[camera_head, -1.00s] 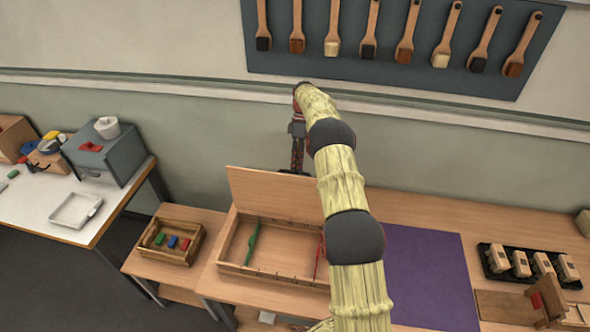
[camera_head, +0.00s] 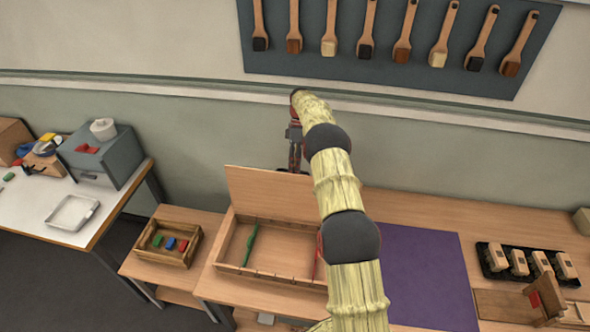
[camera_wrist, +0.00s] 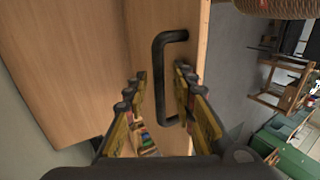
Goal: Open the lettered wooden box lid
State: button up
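The wooden box (camera_head: 228,240) stands on the bench with its lid (camera_head: 265,192) raised steeply at the back, so its inside is exposed. A green item (camera_head: 251,245) and a red item (camera_head: 318,255) lie inside. No lettering is readable. My gripper (camera_head: 295,155) points down behind the lid's top edge; its tips are hidden in the head view. In the wrist view my gripper (camera_wrist: 160,88) has its fingers apart. A black bar handle (camera_wrist: 160,60) on a wooden panel shows between them, closer to the right finger. I cannot tell whether they touch.
A small crate (camera_head: 148,254) with coloured blocks stands left of the box. A purple mat (camera_head: 425,275) lies to the right, bare. Farther right are a black tray (camera_head: 486,268) of blocks and a wooden fixture (camera_head: 545,300). Brushes hang on a wall board (camera_head: 400,75).

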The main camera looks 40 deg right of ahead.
jog(key=shift+r, duration=0.1)
jog(key=shift+w+d, duration=0.1)
jog(key=shift+w, duration=0.05)
jog(key=v, duration=0.7)
jog(key=shift+r, duration=0.1)
dwell(0.4)
dwell(0.4)
